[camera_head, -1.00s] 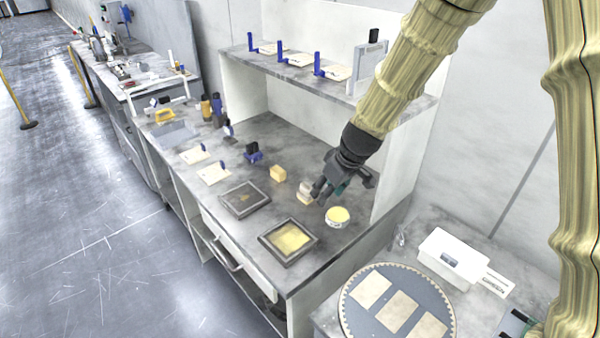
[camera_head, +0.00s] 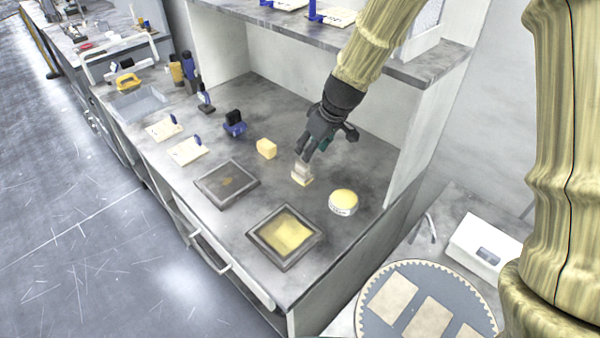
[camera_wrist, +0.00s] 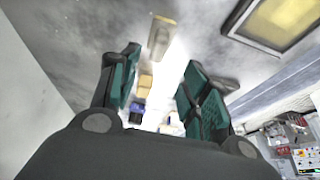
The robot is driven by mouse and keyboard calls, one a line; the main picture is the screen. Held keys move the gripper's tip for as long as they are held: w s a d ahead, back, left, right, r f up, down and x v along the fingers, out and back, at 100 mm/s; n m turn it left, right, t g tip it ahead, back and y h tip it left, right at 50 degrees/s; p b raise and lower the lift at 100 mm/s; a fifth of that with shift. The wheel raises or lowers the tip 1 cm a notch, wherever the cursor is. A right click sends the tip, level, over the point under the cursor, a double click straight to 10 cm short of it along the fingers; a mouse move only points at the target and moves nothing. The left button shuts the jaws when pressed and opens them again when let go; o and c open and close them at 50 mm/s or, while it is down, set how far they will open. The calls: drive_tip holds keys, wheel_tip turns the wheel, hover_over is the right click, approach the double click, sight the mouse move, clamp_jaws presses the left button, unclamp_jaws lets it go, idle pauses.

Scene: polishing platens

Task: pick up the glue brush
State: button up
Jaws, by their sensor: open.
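A small pale block-like piece with a grey upper part and cream lower edge (camera_head: 302,174), which looks like the glue brush, stands on the grey bench. It also seems to show at the top of the wrist view (camera_wrist: 161,35), beyond the fingertips. My gripper (camera_head: 309,152) is just above and behind it in the head view, its fingers close to its top. Whether they touch cannot be told there. In the wrist view my gripper (camera_wrist: 158,75) has its two green-padded fingers apart, with nothing held between them.
A round tin with a yellow top (camera_head: 343,201) stands close on the right. A dark-framed yellow tray (camera_head: 262,241) and a dark tray (camera_head: 208,188) lie in front. A yellow block (camera_head: 266,148) is to the left. A shelf (camera_head: 420,68) and side wall stand behind and right.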

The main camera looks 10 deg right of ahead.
sight(304, 163)
drive_tip(key=p+x, duration=0.1)
drive_tip(key=x, duration=0.3)
drive_tip(key=shift+w+f, duration=0.1)
drive_tip(key=shift+f, duration=0.25)
drive_tip(key=shift+a+f, duration=0.15)
drive_tip(key=shift+f, duration=0.1)
drive_tip(key=shift+p+x, duration=1.05)
drive_tip(key=shift+x, duration=1.55)
drive_tip(key=shift+w, duration=0.2)
